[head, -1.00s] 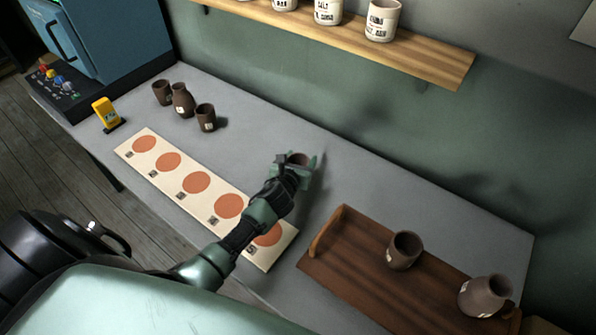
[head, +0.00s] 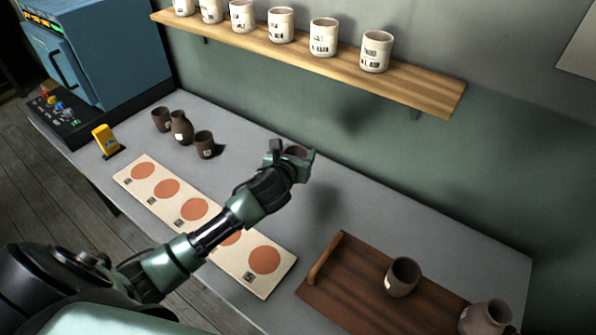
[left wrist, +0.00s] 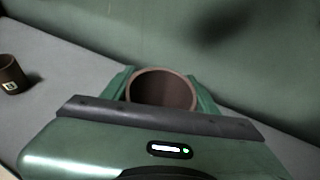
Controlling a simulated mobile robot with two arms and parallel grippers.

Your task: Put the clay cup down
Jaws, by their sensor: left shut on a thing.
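The brown clay cup (left wrist: 162,88) is between the green fingers of my left gripper (left wrist: 160,95) in the left wrist view, its open mouth toward the camera. In the head view the rim of this cup (head: 297,151) shows at the end of my left gripper (head: 295,160), which is shut on it. The cup is held over the grey table, and a soft shadow lies on the table to its right. Most of the cup's body is hidden by the gripper. My right gripper is not in view.
A pale board (head: 214,246) with orange discs lies below the arm. A brown tray (head: 350,290) holds a cup (head: 403,277) and a jug (head: 485,318). Several brown vessels (head: 205,144) stand at the left. A wooden shelf (head: 425,93) with white jars overhangs the back.

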